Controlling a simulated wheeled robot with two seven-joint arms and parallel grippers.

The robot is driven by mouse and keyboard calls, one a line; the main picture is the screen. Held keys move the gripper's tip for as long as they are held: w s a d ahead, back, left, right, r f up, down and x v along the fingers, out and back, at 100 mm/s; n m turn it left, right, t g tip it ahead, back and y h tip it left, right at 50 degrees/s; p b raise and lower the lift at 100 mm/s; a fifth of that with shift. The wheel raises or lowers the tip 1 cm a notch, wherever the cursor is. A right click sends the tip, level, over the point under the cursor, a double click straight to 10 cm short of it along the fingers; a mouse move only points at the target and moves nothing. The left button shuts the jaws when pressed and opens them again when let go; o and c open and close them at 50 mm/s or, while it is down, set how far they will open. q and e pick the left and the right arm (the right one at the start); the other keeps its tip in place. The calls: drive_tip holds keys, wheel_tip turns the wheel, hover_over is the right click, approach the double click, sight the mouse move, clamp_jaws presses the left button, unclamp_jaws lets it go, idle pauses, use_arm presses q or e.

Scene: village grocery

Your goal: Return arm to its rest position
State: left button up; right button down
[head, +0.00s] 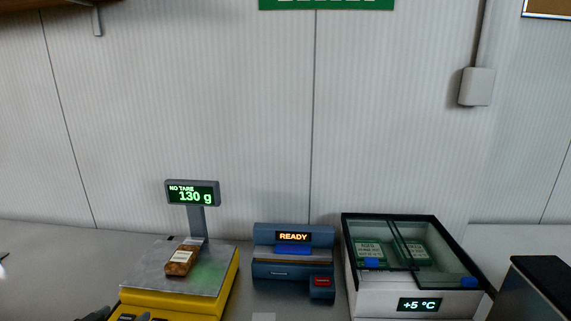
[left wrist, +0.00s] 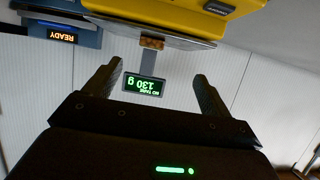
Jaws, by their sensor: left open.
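My left gripper (left wrist: 158,72) is open, with nothing between its two dark fingers in the left wrist view. In the head view only the dark tips of my left gripper (head: 122,315) show at the bottom left edge, by the front of the yellow scale (head: 232,290). The left wrist view is upside down and shows the scale (left wrist: 185,12) beyond the fingers. A brown package with a pale label (head: 181,262) lies on the scale's metal plate, apart from the gripper. The scale's display (head: 193,194) reads 130 g and NO TARE. My right gripper is not in view.
A blue label printer (head: 290,271) reading READY stands right of the scale. A white cooler with a glass top (head: 372,303) reads +5 °C and holds green packs. A dark box (head: 540,285) stands at far right. The counter's left part is mostly clear before the wall.

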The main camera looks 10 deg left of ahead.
use_arm(q)
drive_tip(key=s+d+f+m+g+h, duration=0.25)
drive_tip(key=s+d+f+g, duration=0.75)
drive_tip(key=s+d+f, duration=1)
wheel_tip(320, 180, down, 28)
drive_tip(key=g, duration=0.1)
drive_tip(key=s+a+f+m+g+y, duration=0.1)
drive_tip(key=s+a+f, duration=0.2)
drive_tip(key=s+f, duration=1)
drive_tip(key=s, duration=0.3)
drive_tip(key=shift+f, duration=0.3)
